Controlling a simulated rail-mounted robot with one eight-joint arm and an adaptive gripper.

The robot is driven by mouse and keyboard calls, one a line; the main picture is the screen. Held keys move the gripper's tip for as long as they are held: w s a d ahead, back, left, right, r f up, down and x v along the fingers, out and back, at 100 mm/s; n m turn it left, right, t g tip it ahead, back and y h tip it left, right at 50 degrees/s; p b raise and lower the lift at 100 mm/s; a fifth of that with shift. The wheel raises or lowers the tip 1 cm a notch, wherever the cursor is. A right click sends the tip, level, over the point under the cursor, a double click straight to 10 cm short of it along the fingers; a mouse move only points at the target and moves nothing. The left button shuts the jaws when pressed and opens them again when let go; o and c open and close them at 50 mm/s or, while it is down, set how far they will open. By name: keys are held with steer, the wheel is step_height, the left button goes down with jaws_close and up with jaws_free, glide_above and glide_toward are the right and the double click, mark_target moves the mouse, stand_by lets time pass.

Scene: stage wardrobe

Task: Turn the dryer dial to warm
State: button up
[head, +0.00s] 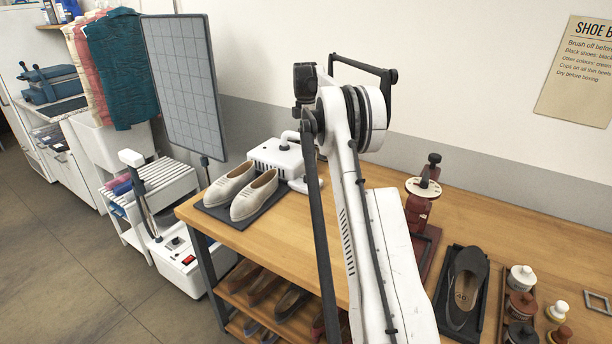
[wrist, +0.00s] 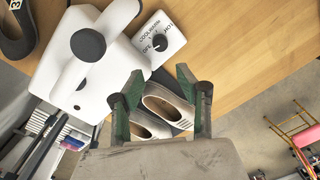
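The white shoe dryer (head: 277,158) stands at the back of the wooden bench, behind a pair of cream shoes (head: 242,195). In the wrist view its white body (wrist: 75,70) fills the upper left. The dryer dial (wrist: 160,42) is a dark round knob on a white panel with printed settings, including OFF, COOL, WARM and HOT. I cannot tell which one it points at. My gripper (wrist: 158,75) is open, with its green-padded fingers apart and nothing gripped. In the picture the dial lies just beyond the fingertips, apart from them. The gripper is not discernible in the head view.
The cream shoes (wrist: 165,108) show between and behind my fingers in the wrist view. They lie on a dark tray (head: 213,211). A gridded panel (head: 180,85) stands left of the dryer. A dark shoe (head: 465,285) and several jars are at the bench's right.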

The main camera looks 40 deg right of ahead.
mark_target(308, 176)
steer(key=f, duration=1.3)
steer(key=shift+s+f+p, duration=0.3)
steer(key=shift+s+f, duration=0.05)
steer(key=shift+f, duration=0.05)
steer(key=shift+c, duration=0.3)
jaws_close()
